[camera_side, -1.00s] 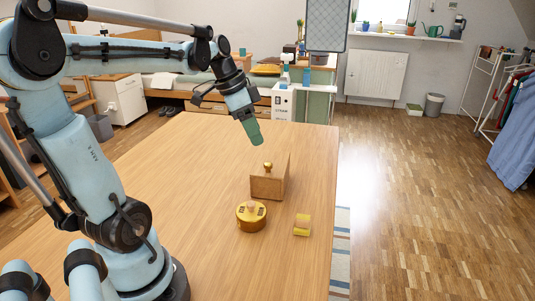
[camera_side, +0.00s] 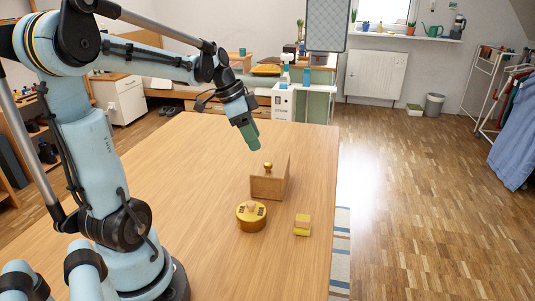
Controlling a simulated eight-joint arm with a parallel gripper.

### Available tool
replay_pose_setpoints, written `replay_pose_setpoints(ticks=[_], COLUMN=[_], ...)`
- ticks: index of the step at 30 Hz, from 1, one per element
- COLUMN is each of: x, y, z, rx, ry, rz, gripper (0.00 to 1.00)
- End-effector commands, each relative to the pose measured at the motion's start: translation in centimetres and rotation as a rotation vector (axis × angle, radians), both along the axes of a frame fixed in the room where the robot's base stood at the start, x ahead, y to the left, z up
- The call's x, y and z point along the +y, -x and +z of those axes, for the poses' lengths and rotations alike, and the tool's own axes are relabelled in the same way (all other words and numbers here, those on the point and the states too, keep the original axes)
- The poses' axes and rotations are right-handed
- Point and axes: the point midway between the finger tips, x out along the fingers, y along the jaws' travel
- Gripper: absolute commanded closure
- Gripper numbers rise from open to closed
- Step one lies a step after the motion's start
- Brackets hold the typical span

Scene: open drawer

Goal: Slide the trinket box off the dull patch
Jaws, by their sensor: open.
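I cannot tell for certain which thing is the trinket box. A round golden-brown lidded container (camera_side: 251,217) with a pale knob sits on the table in the side view, and may be it. Behind it stands a brown wooden piece (camera_side: 267,188) with an upright panel and a gold knob. I cannot make out a dull patch on the table. My gripper (camera_side: 253,142), with green fingers, is open and empty. It hangs in the air above and behind the wooden piece, apart from everything.
A small yellow block with a pinkish top (camera_side: 302,225) lies right of the round container, near the right edge of the wooden table (camera_side: 190,200). The table left of these things is clear. A striped rug (camera_side: 341,255) lies on the floor beyond that edge.

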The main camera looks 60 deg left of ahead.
Motion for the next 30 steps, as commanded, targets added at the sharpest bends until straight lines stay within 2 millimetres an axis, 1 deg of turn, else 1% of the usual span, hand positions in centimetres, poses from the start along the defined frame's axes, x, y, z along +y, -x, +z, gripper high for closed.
replay_pose_setpoints(ticks=[1, 9, 15, 21, 29, 30], x=[-0.2, -0.9, -1.3, -1.5, -1.5, -1.5], y=[-0.3, -1.8, -2.5, -2.8, -2.8, -2.8], z=[-0.8, -4.8, -6.8, -7.6, -7.6, -7.6], rx=[0.0, 0.0, -0.001, -0.001, -0.001, -0.001], ry=[-0.001, 0.0, 0.0, 0.0, 0.0, 0.0], rz=[-0.002, -0.001, 0.0, 0.0, 0.0, 0.0], gripper=[0.46, 0.46, 0.46, 0.46, 0.46, 0.49])
